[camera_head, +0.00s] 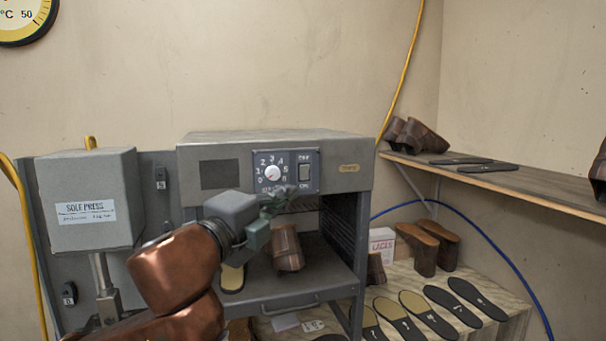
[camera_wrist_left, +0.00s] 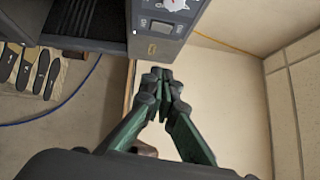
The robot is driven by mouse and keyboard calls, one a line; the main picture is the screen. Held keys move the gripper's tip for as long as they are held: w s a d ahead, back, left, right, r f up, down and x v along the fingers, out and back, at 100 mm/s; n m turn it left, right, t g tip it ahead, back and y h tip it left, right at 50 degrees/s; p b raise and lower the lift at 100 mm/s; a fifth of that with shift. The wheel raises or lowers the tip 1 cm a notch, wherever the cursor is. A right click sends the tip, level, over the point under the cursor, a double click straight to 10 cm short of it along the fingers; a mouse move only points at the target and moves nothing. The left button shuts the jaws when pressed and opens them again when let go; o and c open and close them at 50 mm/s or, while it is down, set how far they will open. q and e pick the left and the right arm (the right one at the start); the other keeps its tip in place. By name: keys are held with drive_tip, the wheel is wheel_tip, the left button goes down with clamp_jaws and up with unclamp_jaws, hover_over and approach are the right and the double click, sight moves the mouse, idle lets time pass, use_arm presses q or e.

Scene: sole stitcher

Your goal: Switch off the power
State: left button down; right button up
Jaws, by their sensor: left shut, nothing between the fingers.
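A grey control panel (camera_head: 290,160) on the front of the stitching machine carries a white numbered dial (camera_head: 272,172) and a dark rocker switch (camera_head: 305,173) at its right. Small labels sit above and below the switch. My left gripper (camera_head: 300,190) is shut and empty, its fingertips just below the switch and dial in the head view. Contact cannot be told. In the left wrist view the shut fingertips (camera_wrist_left: 158,75) point toward the machine, with the switch (camera_wrist_left: 162,27) and part of the dial (camera_wrist_left: 174,4) beyond them. My right gripper is not in view.
Below the panel is an open bay with a brown shoe (camera_head: 287,249). A grey sole press (camera_head: 88,199) stands at the left. A wooden shelf (camera_head: 520,187) with shoes is at the right. Several soles lie on the lower bench (camera_head: 500,325). A blue hose (camera_head: 497,258) hangs behind.

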use_arm(q)
drive_tip(key=p, duration=0.5)
approach(309, 168)
drive_tip(key=x, duration=0.3)
drive_tip(key=d+x, duration=0.1)
drive_tip(key=x, duration=0.1)
drive_tip(key=shift+s+d, duration=0.1)
drive_tip(key=shift+s, duration=0.05)
drive_tip(key=shift+w+a, duration=0.4)
drive_tip(key=shift+w, duration=0.15)
drive_tip(key=shift+d, duration=0.1)
drive_tip(key=shift+d, duration=0.1)
